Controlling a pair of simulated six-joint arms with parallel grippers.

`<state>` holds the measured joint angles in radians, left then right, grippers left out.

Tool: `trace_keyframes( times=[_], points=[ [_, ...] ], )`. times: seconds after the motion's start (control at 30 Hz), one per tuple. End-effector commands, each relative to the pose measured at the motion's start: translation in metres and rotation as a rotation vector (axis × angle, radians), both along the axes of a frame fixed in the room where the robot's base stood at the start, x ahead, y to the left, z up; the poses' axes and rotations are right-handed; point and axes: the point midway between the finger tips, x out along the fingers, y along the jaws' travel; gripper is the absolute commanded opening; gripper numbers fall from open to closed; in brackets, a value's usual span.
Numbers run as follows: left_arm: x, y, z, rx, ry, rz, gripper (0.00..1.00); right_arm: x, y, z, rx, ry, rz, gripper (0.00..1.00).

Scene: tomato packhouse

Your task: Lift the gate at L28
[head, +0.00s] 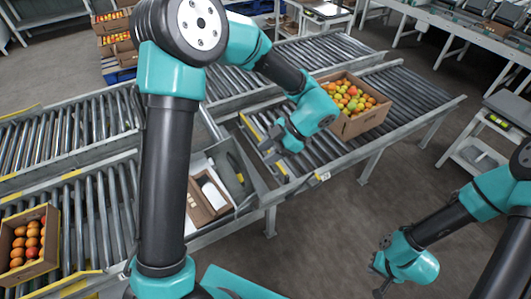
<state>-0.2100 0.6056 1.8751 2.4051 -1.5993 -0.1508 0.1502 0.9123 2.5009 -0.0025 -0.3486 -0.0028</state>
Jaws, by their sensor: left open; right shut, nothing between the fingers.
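My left gripper (268,149) is open above the rollers of the near conveyor, by a yellow-edged strip (248,126) at the left end of that roller section. I cannot tell whether its fingers touch anything. A small pale label (323,177) sits on the near side rail, too small to read. I cannot make out which part is the gate at L28; the arm and gripper hide some of this area. My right gripper (379,284) is shut and empty, low over the floor at the lower right, apart from the conveyor.
A cardboard box of mixed tomatoes (352,124) stands on the rollers right of my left gripper. Another tomato box (20,262) is at the lower left. A grey bay (226,166) holds an open carton (208,207). A grey cart (472,156) stands right; floor between is clear.

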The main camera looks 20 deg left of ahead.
Motion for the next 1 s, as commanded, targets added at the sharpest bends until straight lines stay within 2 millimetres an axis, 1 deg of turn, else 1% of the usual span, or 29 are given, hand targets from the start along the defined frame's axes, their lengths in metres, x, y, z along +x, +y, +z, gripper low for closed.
trace_keyframes(
  times=[0.07, 0.27, 0.37, 0.47, 0.77, 1.0],
  points=[
    [0.000, 0.000, 0.000, 0.000, 0.000, 0.000, 0.38, 0.000, 0.000, 0.000, 0.000, 0.000, 0.000, 0.00],
    [0.007, 0.004, 0.001, -0.029, 0.012, -0.034, 0.19, 0.000, 0.000, 0.000, 0.000, 0.000, 0.000, 0.00],
    [0.017, 0.010, 0.004, -0.076, 0.036, -0.092, 0.10, 0.000, 0.000, 0.000, 0.000, 0.000, 0.000, 0.00],
    [0.031, 0.020, 0.008, -0.140, 0.070, -0.179, 0.00, 0.000, 0.000, 0.000, 0.000, 0.000, 0.000, 0.00],
    [0.081, 0.059, 0.027, -0.324, 0.195, -0.524, 0.00, 0.000, 0.000, 0.000, 0.000, 0.000, 0.000, 0.00],
    [0.116, 0.096, 0.048, -0.414, 0.310, -0.814, 0.00, 0.000, 0.000, 0.000, 0.000, 0.000, 0.000, 0.00]
  ],
)
